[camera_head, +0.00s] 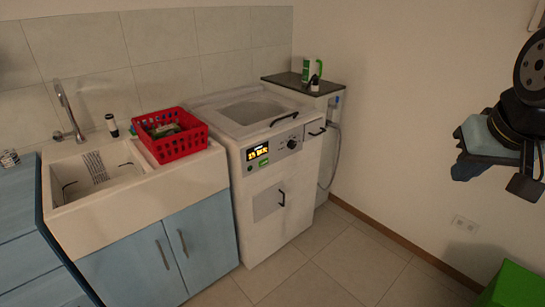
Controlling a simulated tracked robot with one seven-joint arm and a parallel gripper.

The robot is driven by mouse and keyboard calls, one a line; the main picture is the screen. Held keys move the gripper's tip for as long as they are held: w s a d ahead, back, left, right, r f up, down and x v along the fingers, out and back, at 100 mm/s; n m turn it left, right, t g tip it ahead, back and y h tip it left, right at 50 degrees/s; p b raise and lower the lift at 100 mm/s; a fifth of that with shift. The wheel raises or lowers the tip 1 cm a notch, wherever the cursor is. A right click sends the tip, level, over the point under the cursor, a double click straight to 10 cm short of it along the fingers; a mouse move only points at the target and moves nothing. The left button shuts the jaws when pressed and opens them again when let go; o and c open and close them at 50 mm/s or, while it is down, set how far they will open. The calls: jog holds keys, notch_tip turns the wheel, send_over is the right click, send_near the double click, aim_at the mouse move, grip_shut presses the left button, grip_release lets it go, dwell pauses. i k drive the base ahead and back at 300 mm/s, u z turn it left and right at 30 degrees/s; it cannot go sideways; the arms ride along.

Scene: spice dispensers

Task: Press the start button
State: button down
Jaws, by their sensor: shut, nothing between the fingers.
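A white top-loading washing machine (289,220) stands against the tiled wall, just left of the room's corner. Its front panel (272,152) has a lit yellow display, a dark round knob and a small green button (264,163) below the display. No label on the button is legible, so I cannot tell for sure that it is the start button. My gripper (485,148) is raised at the right edge, in front of the right wall and well apart from the machine. It is shut and holds nothing.
A sink (98,177) on a blue cabinet (138,263) stands left of the machine, with a red basket (183,143) on its edge. A dark shelf (288,82) with bottles is at the right. A green box (518,286) is lower right. The tiled floor (345,270) is clear.

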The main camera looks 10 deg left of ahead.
aim_at(265, 161)
jog(key=i, duration=0.9)
jog(key=u, duration=0.05)
